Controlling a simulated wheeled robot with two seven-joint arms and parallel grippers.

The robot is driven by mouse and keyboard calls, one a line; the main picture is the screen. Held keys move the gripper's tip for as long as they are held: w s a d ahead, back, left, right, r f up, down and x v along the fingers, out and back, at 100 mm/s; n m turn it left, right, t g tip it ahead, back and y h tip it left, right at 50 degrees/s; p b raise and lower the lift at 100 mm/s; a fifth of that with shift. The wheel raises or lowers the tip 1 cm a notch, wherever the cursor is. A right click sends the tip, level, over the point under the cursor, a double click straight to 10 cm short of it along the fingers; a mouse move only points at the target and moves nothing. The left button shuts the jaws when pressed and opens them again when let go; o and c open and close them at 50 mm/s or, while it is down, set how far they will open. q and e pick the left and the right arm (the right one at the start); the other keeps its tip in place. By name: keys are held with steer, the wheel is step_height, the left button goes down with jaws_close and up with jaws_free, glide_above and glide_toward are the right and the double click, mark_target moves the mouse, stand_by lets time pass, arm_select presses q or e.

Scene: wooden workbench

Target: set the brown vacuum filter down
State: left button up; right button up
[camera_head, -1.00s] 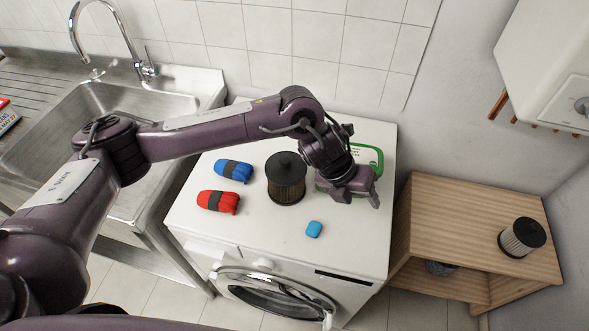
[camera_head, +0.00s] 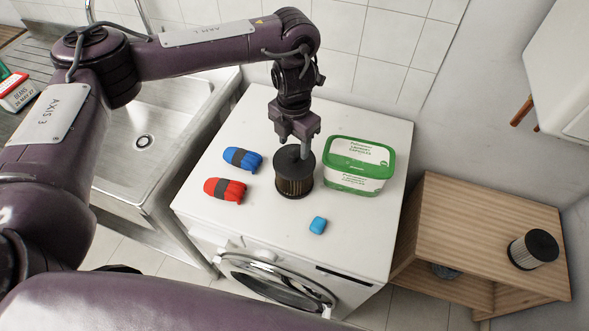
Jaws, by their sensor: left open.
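The brown vacuum filter (camera_head: 294,185), a dark cylinder with a pleated brown side and black top, stands upright on the white washing machine top (camera_head: 255,212). My left gripper (camera_head: 294,148) is directly over its top, pointing down, with the fingers apart. One fingertip overlaps the filter's black top in the picture; I cannot tell whether it touches. My right gripper is not in view.
A green-and-white capsule tub (camera_head: 355,165) stands right of the filter. Blue (camera_head: 242,158) and red (camera_head: 226,190) bundles lie left. A wooden shelf (camera_head: 470,225) at right holds another black-topped filter (camera_head: 533,249).

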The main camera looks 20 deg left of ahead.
mark_target(294, 152)
arm_select(q)
steer(key=shift+f, duration=1.5)
steer(key=shift+c, duration=0.2)
jaws_close()
